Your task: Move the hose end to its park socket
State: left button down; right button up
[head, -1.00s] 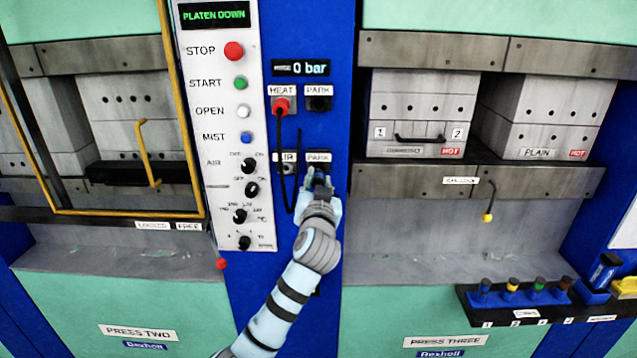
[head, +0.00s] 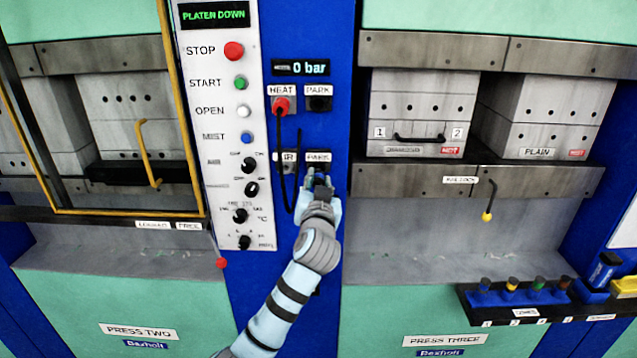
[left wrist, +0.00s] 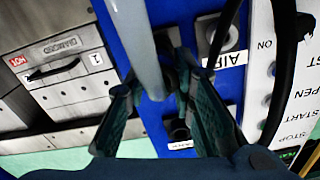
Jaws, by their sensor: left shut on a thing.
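My left gripper (head: 317,176) is just below the lower PARK label (head: 318,156), in front of that socket's place. In the left wrist view its fingers (left wrist: 170,95) are closed around a dark hose end (left wrist: 168,65), largely hidden between them. A grey tube (left wrist: 144,45) runs up from there. I cannot tell how deep the hose end sits in the park socket, which the gripper hides. The AIR socket (left wrist: 214,35), a metal ring left of the gripper in the head view, looks empty. My right gripper is not in view.
A red plug (head: 281,104) sits in the HEAT socket with a black hose (head: 276,150) hanging from it near my gripper. The upper PARK socket (head: 319,104) looks empty. The control panel (head: 222,120) stands left; press three's drawer (head: 420,138) is right.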

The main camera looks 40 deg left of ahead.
aim_at(318, 176)
pick_arm(q)
jog(key=shift+b+x, duration=0.45)
jog(key=shift+x, duration=1.15)
jog(key=c, duration=1.3)
grip_release()
jog(key=v, duration=1.2)
jog(key=shift+w, duration=0.1)
